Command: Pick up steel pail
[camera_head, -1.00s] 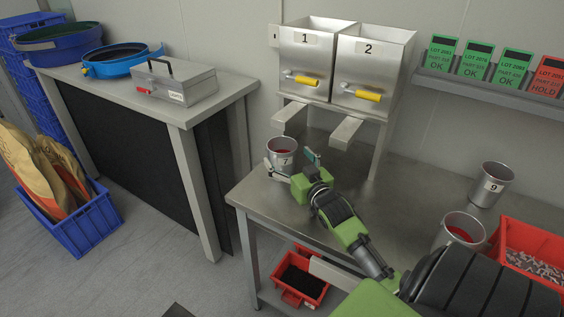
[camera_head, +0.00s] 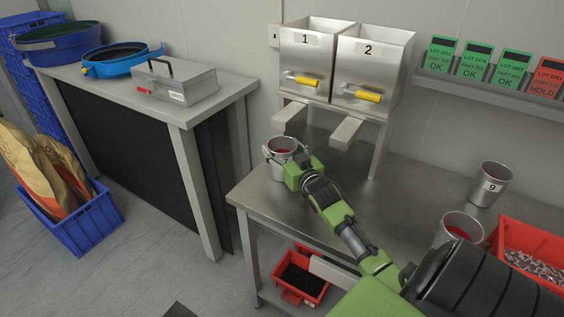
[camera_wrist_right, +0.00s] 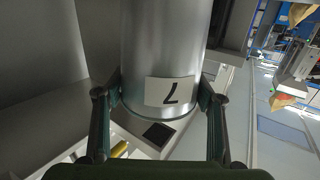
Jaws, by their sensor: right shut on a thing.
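A steel pail (camera_head: 281,146) stands upright at the left end of the steel bench, below the dispenser numbered 1, with something red inside. My right gripper (camera_head: 286,160) is shut on it, one finger on each side. In the right wrist view the pail's wall (camera_wrist_right: 165,45) fills the space between the fingers (camera_wrist_right: 160,105), and its white label reads 7, upside down. I cannot tell whether the pail's base, hidden by the gripper, touches the bench. My left gripper is not in view.
Two dispensers (camera_head: 345,60) with yellow handles stand over the bench (camera_head: 400,195). Pail 9 (camera_head: 490,185), another pail (camera_head: 458,228) with red contents and a red bin (camera_head: 497,237) are at right. A grey toolbox (camera_head: 174,84) is on the left table.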

